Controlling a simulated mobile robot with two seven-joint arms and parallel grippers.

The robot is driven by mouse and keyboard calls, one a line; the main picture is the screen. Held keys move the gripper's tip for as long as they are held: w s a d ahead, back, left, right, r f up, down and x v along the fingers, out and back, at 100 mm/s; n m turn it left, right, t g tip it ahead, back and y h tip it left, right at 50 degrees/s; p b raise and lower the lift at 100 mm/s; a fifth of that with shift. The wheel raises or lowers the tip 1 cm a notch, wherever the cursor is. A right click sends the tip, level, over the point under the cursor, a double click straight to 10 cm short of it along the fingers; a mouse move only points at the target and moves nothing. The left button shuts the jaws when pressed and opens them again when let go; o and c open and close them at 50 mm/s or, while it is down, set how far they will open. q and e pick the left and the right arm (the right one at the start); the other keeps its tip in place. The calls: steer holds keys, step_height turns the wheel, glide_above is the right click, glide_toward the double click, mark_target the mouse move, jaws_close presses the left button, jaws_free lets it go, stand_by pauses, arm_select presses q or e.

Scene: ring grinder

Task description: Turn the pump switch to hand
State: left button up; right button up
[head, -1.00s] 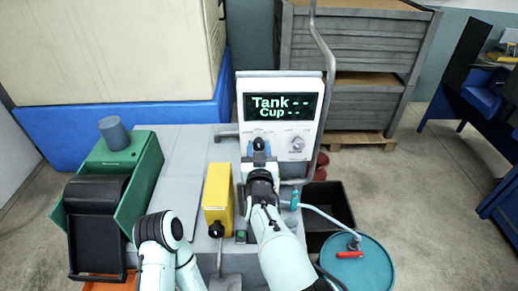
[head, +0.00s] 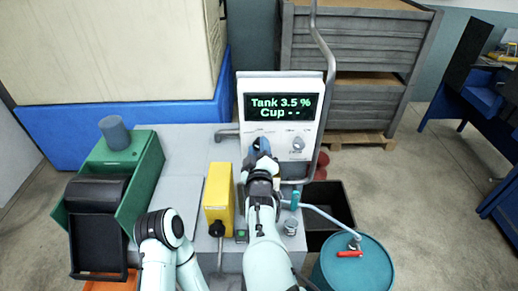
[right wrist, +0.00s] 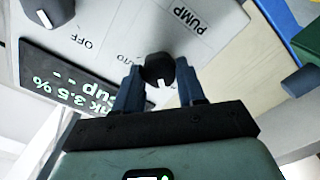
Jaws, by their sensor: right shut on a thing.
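The pump switch (right wrist: 157,70) is a round black knob with a white mark, on the light panel near the PUMP label (right wrist: 188,20). In the right wrist view its white mark points down toward my gripper's palm. My right gripper (right wrist: 159,82) is shut on this knob, one blue finger on each side. In the head view my right gripper (head: 262,147) is at the panel below the display and hides the knob. The OFF label (right wrist: 86,43) shows; a partly covered label is beside it, and the HAND label is not visible. My left gripper is out of view.
The display (head: 280,107) reads Tank 3.5 % and Cup with dashes. A second knob (head: 297,144) sits right of my gripper. A bent grey pipe (head: 328,75) rises beside the panel. A yellow box (head: 217,195) stands left of my right arm; a teal drum (head: 352,270) is at lower right.

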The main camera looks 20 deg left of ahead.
steer(key=shift+n, duration=0.5)
steer(key=o, duration=1.1)
steer(key=shift+c, duration=0.2)
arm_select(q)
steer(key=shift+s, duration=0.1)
